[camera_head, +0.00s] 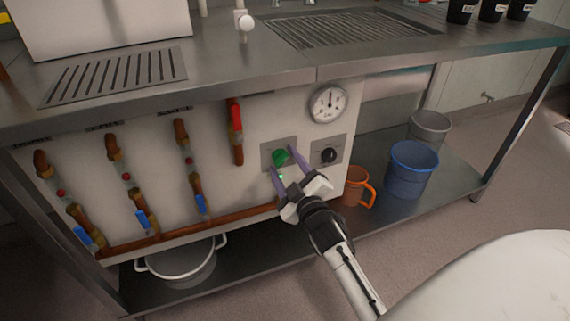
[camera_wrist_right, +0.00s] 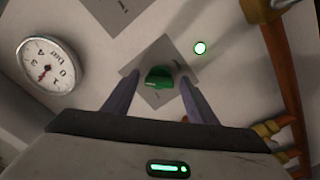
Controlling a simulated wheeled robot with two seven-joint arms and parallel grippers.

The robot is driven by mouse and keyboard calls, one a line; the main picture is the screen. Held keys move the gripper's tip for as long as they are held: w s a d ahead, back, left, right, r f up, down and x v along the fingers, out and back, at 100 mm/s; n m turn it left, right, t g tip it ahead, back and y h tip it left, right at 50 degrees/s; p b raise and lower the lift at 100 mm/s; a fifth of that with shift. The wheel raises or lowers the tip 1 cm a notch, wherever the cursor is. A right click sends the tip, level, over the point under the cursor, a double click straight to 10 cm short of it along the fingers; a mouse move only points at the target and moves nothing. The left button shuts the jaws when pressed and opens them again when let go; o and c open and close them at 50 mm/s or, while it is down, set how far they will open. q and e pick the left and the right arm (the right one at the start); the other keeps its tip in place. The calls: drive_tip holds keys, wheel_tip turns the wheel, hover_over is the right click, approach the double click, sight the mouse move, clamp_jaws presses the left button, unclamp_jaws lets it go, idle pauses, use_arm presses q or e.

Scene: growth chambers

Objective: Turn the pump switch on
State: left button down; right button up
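The green knob (camera_head: 280,157) is on a grey square plate on the white panel under the counter. It also shows in the right wrist view (camera_wrist_right: 158,79), between my fingers and ahead of them. My right gripper (camera_head: 283,160) is open, with one purple finger on each side of the knob in the head view. I cannot tell whether the fingers touch it. A small lit green light (camera_wrist_right: 200,48) is beside the plate. A black knob (camera_head: 328,156) is on another plate to the right. My left gripper is not in view.
A pressure gauge (camera_head: 327,103) is above the knobs. Copper pipes with a red-handled valve (camera_head: 236,117) and blue-handled valves (camera_head: 200,204) are at the left. An orange jug (camera_head: 357,191), a blue bucket (camera_head: 411,170) and a white pot (camera_head: 180,262) stand on the lower shelf.

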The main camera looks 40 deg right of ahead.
wheel_tip(320, 180, up, 9)
drive_tip(key=p, duration=0.4)
drive_tip(key=shift+r, duration=0.6)
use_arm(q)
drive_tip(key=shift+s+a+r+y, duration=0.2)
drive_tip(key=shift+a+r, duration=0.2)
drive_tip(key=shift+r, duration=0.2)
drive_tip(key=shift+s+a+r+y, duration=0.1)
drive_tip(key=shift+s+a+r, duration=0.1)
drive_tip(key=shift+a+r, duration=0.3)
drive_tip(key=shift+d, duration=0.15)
use_arm(e)
drive_tip(key=shift+f, duration=0.15)
drive_tip(key=s+a+f+m+g+y, duration=0.2)
drive_tip(key=s+a+f+g+y, duration=0.2)
drive_tip(key=s+a+f, duration=0.75)
drive_tip(key=s+a+f+m+g+y, duration=0.3)
drive_tip(key=s+a+f, duration=0.55)
drive_tip(key=s, duration=0.65)
use_arm(q)
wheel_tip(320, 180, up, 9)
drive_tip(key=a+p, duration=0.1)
drive_tip(key=p, duration=1.3)
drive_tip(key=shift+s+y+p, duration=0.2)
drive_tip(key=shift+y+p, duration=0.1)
use_arm(e)
wheel_tip(320, 180, up, 9)
drive_tip(key=s+n+g, duration=0.1)
drive_tip(key=shift+r+g, duration=0.2)
drive_tip(key=shift+g, duration=0.2)
